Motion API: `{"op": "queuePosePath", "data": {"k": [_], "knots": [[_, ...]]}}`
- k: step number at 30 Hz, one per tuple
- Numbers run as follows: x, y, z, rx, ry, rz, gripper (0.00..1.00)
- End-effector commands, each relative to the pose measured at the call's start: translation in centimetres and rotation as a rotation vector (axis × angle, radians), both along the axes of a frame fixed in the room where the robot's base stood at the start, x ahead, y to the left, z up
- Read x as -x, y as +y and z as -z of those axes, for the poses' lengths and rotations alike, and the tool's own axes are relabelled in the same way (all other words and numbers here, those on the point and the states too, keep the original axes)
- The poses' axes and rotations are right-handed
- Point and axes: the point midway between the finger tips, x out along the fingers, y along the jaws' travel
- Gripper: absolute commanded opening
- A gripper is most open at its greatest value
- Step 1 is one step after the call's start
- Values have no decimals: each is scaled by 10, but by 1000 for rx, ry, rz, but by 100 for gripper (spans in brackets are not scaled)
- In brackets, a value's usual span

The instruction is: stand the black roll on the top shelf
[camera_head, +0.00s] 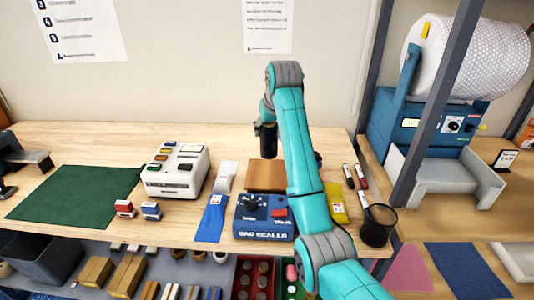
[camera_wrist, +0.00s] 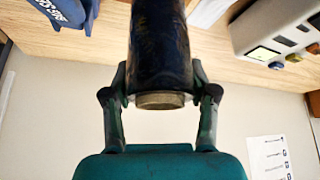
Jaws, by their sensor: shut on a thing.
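The black roll (camera_wrist: 160,45) is held between the two fingers of my gripper (camera_wrist: 160,98) in the wrist view. Its near end shows a brown core; its far end runs out of the picture. In the head view a short black cylinder (camera_head: 268,142), which looks like the roll, hangs upright from my gripper (camera_head: 266,122) in front of the wall, above the back of the wooden table. My arm partly covers the view beside it. I cannot make out which surface is the top shelf.
The wooden table (camera_head: 60,140) bears a blue bag sealer (camera_head: 265,217), a white device (camera_head: 176,170), a green mat (camera_head: 75,195) and a black mesh cup (camera_head: 378,226). Bins and boxes fill the space below. Grey posts (camera_head: 455,75) and a bubble-wrap machine (camera_head: 425,125) stand at right.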

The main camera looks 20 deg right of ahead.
Motion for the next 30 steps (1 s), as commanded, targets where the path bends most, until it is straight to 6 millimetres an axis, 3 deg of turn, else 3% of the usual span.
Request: {"op": "queuePosePath", "data": {"k": [4,16,28,29,30], "knots": [[0,0,27,0,1,0,13],[0,0,70,0,1,0,13],[0,0,75,0,0,0,13],[0,0,76,0,0,0,63],[0,0,76,0,0,0,73]]}}
